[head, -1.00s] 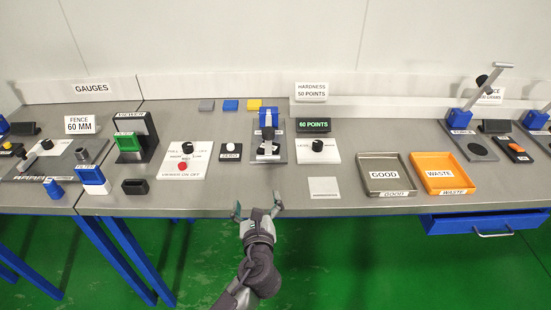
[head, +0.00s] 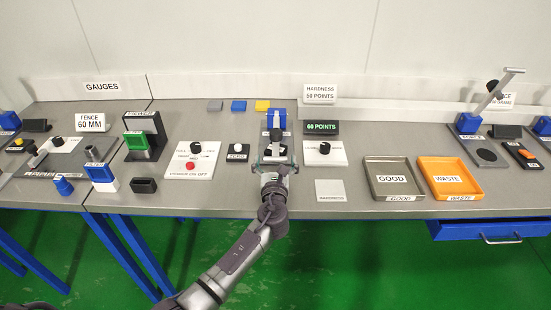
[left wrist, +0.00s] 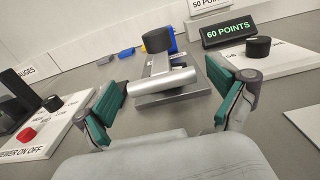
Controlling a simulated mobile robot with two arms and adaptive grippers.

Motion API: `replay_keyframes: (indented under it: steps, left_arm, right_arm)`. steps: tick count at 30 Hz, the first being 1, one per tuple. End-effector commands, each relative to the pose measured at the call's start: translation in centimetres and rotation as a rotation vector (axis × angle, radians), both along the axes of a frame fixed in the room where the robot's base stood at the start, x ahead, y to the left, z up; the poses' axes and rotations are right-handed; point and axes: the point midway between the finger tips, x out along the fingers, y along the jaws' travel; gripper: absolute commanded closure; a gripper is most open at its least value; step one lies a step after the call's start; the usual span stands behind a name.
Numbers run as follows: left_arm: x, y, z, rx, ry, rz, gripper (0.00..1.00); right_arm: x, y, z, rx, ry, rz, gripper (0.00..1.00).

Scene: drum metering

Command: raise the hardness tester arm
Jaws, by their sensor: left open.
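The hardness tester (head: 277,118) has a blue post at the back of a grey base. Its arm lies low toward the front, with a black knob on it and a silver crossbar at its front end (left wrist: 162,81). My left gripper (head: 274,164) is open at the front of the tester. In the left wrist view its green-padded fingers (left wrist: 166,102) stand apart on either side of the crossbar, which appears just ahead of them. I cannot tell contact. The gripper hides part of the tester's base in the head view. My right gripper is not in view.
A display reading 60 POINTS (head: 320,128) and a black knob on a white plate (head: 335,158) stand to the right. The zero button box (head: 238,153) is close on the left. GOOD (head: 410,196) and WASTE (head: 470,193) trays lie farther right.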

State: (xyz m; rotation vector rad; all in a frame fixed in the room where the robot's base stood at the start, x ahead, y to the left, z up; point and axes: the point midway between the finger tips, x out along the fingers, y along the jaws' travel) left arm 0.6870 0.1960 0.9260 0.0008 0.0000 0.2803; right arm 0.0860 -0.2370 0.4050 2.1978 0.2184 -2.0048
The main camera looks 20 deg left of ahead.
Motion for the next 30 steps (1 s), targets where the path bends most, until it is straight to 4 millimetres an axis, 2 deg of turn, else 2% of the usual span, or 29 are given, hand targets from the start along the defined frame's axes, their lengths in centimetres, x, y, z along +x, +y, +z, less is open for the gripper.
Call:
replay_keyframes:
  steps: [4,12,28,30]
  left_arm:
    - [0.8,0.23,0.02,-0.001,0.0,0.0,0.04]
    - [0.86,0.25,0.02,-0.001,0.0,0.0,0.04]
    - [0.83,0.25,-0.01,-0.001,0.0,0.0,0.93]
    - [0.83,0.25,0.02,-0.001,0.001,0.0,0.93]
  right_arm:
    - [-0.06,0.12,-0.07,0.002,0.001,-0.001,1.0]
    - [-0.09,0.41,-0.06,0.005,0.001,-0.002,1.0]
    - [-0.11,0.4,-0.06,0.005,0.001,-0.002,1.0]
    - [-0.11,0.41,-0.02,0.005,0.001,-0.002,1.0]
